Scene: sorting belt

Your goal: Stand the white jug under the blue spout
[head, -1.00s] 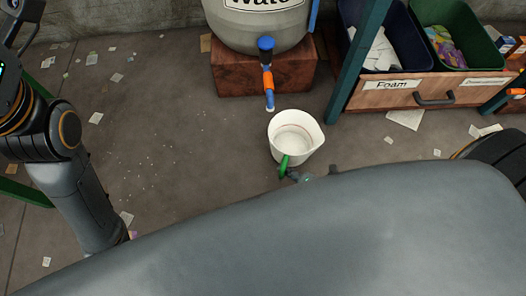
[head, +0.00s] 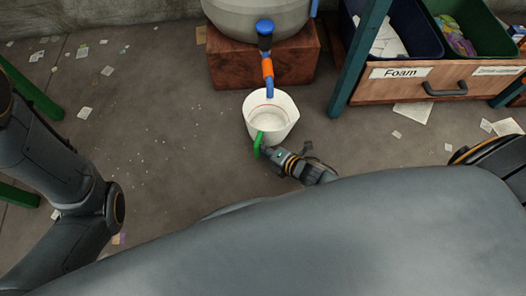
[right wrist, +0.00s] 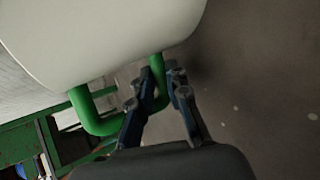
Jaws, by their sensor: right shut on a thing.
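The white jug (head: 283,131) with a green handle (head: 258,146) is upright at the middle of the head view. Its far rim is just at the lower end of the blue spout (head: 267,86), below the orange section. Whether the spout tip is over the jug's opening is hard to tell. My right gripper (head: 267,154) is shut on the green handle, on the jug's near side. In the right wrist view, my right gripper's fingers (right wrist: 158,92) close around the handle (right wrist: 97,121), under the jug's pale wall (right wrist: 110,35). My left gripper is out of view.
The grey water barrel (head: 262,20) stands on a brown block (head: 232,62) behind the spout. A teal post (head: 353,72) and a wooden unit (head: 400,92) with bins are at right. Paper scraps lie on the floor, which is open left of the jug.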

